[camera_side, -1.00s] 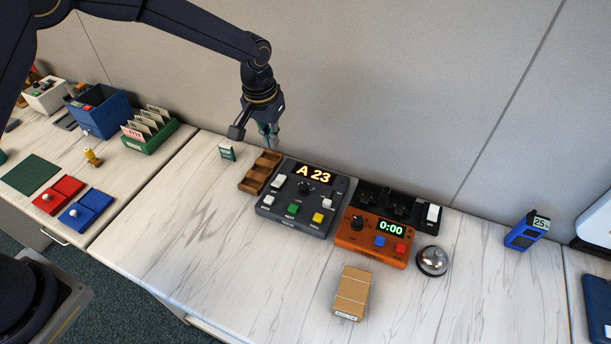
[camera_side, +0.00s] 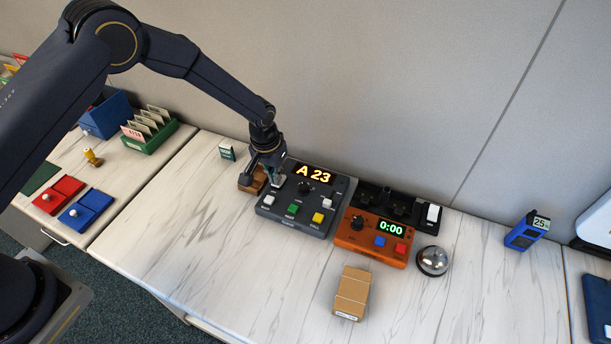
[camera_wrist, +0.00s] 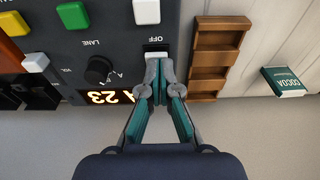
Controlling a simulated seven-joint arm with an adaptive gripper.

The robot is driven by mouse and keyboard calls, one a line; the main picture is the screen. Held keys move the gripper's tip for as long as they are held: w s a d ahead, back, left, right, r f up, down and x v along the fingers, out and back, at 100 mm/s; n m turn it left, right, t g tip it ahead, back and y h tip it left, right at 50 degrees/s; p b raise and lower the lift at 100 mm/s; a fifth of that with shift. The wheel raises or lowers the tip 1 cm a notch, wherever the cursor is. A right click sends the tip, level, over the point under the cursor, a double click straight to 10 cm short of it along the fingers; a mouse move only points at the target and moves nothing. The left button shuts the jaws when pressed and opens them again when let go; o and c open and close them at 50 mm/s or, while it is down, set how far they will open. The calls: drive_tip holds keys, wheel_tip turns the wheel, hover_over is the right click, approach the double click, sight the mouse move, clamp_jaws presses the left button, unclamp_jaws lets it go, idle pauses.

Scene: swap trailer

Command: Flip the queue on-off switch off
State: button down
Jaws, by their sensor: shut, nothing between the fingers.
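The dark grey queue console (camera_side: 330,228) lies on the counter, its display (camera_side: 313,173) reading A 23. In the wrist view the same console (camera_wrist: 115,35) fills the upper left. Its white switch (camera_wrist: 155,49) sits under the printed word OFF, partly covered by my fingertips. My gripper (camera_wrist: 161,68) is shut and empty, pointing down at the switch's edge; I cannot tell whether it touches.
A wooden tray (camera_wrist: 211,68) stands close beside the gripper. A dark green cocoa box (camera_wrist: 284,80) is beyond it. The counter's front left is clear.

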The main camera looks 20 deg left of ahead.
drive_tip(key=shift+s+f, duration=0.3)
drive_tip(key=shift+f, duration=0.1)
drive_tip(key=shift+w+r, duration=0.1)
drive_tip(key=shift+w, duration=0.05)
drive_tip(key=shift+w+r, duration=0.15)
drive_tip(key=shift+w, duration=0.55)
drive_tip(key=shift+r, duration=0.1)
